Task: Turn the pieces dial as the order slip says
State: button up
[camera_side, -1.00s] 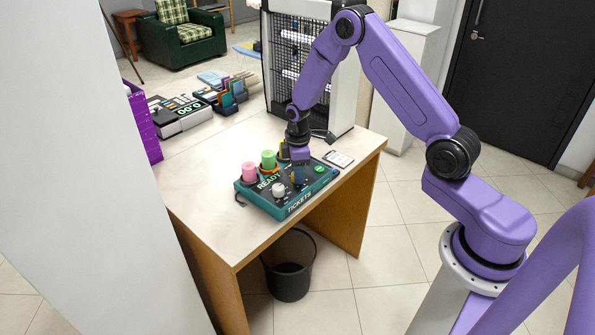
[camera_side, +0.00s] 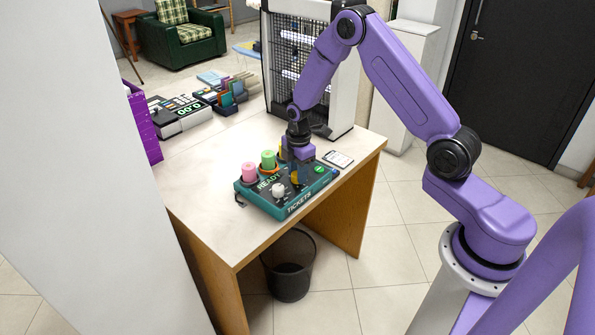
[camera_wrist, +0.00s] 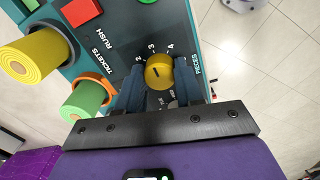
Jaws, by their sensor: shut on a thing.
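The yellow pieces dial (camera_wrist: 159,72) sits on the teal ticket machine (camera_side: 262,206), beside the printed PIECES label. Numerals 2, 3 and 4 show along its upper edge in the wrist view; others are hidden or unclear. A short dark mark shows on the dial's top, but I cannot tell exactly which number it marks. My gripper (camera_wrist: 162,98) is shut on the dial, with a blue-grey finger on each side. In the side view my gripper (camera_side: 298,178) is low over the machine. The white order slip (camera_side: 338,158) lies on the counter to the right; its writing is too small to read.
Pink (camera_side: 249,172) and green (camera_side: 268,158) rolls stand on the machine's back; a yellow roll (camera_wrist: 35,58) shows in the wrist view. A white knob (camera_side: 278,189) and green button (camera_side: 319,169) are close by. The counter's left part (camera_side: 200,190) is clear.

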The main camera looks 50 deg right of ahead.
jog(key=o, duration=1)
jog(key=shift+o, duration=0.2)
notch_tip(320, 180, up, 17)
jog(key=shift+s+r, duration=0.2)
jog(key=shift+s, duration=0.1)
